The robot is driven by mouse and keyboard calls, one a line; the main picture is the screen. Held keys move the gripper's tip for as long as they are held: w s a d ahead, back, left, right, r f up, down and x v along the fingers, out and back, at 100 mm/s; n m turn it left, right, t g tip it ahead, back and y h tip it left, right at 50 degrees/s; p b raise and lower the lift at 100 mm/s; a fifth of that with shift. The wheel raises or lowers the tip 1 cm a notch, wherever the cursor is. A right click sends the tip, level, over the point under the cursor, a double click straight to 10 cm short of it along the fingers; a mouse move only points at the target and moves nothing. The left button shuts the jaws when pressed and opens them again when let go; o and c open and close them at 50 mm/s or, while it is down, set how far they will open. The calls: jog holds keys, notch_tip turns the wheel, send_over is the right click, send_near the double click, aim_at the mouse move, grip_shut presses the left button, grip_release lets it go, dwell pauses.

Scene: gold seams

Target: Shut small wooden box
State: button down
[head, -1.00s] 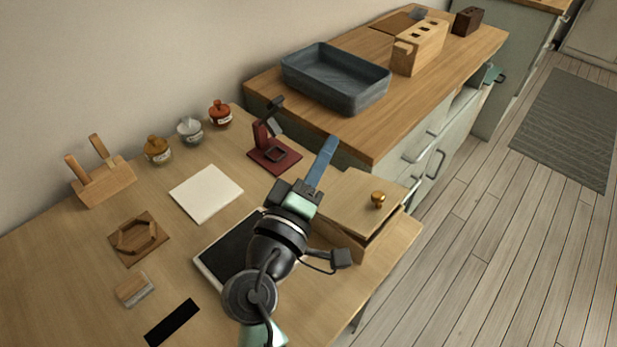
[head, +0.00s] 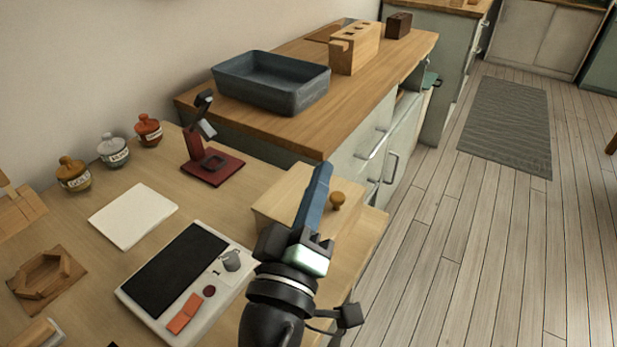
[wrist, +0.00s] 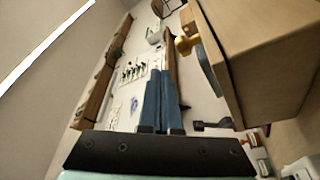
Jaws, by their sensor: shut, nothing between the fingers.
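The small wooden box (head: 279,203) is on the near table, toward its right edge, in the head view. Its lid has a round gold-brown knob (head: 337,201). My gripper (head: 324,170) is shut and empty, its blue fingers crossing in front of the box, left of the knob in the picture. The arm hides much of the box front, so I cannot tell how far the lid is from closed. In the wrist view the box (wrist: 268,68) fills the right side, beside my shut fingers (wrist: 163,75). I cannot tell whether they touch it.
A dark red stand (head: 213,165) is behind the box, left of it. A white device with a dark screen (head: 181,270) lies left of my arm. A higher counter holds a blue-grey basin (head: 270,82). Lidded jars (head: 113,150) line the wall. Open floor is at right.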

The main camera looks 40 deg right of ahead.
jog(key=shift+s+d+f+b, duration=0.15)
jog(key=shift+s+f+b, duration=0.25)
jog(key=shift+f+b, duration=0.25)
jog(key=shift+f, duration=0.1)
